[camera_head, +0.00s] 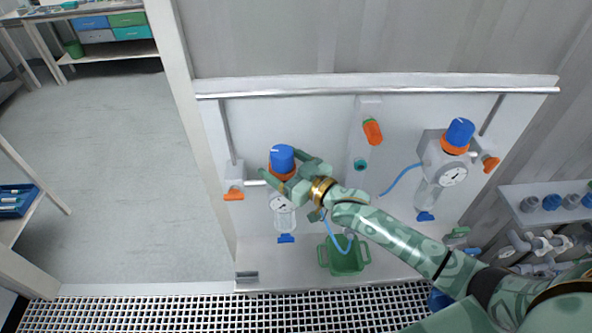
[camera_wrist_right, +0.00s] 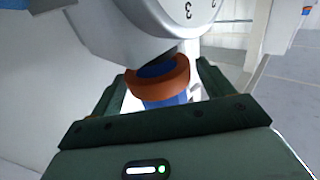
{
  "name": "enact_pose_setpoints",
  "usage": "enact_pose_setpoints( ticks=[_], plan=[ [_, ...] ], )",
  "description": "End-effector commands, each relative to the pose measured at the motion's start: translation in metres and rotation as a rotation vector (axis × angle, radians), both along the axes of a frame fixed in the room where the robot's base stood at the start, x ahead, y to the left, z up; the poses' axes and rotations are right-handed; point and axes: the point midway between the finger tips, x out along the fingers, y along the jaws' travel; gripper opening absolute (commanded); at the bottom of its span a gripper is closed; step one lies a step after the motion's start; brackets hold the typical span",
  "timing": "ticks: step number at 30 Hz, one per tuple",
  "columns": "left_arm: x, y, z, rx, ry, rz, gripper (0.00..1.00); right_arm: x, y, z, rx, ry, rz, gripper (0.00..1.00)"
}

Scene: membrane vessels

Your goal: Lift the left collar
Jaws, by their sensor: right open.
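The left collar (camera_head: 272,174) is an orange ring below the blue knob (camera_head: 282,157) of the left gauge unit on the wall panel. In the right wrist view the collar (camera_wrist_right: 158,82) is a full orange ring, with the blue knob (camera_wrist_right: 166,103) on its near side and the grey gauge body beyond. My right gripper (camera_head: 294,174) is open, with its fingers on either side of the collar and knob. In the wrist view a gap shows at the collar's left; on the right I cannot tell whether the finger touches. My left gripper is not in view.
A second gauge unit (camera_head: 452,172) with blue knob and orange collar stands right. An orange-and-green fitting (camera_head: 372,132) is on the middle panel. An orange-handled valve (camera_head: 234,194) is left of the left unit.

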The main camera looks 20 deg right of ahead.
Motion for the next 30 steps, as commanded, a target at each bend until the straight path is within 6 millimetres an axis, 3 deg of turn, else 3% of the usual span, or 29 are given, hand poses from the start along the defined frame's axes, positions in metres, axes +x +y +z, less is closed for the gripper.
enact_pose_setpoints(
  ticks=[5, 12, 18, 23, 30],
  plan=[
    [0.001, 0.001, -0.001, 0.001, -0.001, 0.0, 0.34, -0.025, -0.014, -0.002, -0.002, 0.002, 0.001, 0.8],
    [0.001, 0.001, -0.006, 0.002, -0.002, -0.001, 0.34, -0.084, -0.046, -0.003, -0.002, 0.004, 0.001, 0.8],
    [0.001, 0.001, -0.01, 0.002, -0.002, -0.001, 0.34, -0.122, -0.067, -0.002, -0.001, 0.003, 0.001, 0.8],
    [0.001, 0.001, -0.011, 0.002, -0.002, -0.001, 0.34, -0.137, -0.076, -0.001, 0.0, 0.0, 0.001, 0.8],
    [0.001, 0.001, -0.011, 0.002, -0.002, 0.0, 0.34, -0.14, -0.078, 0.0, 0.0, -0.002, 0.001, 0.8]
  ],
)
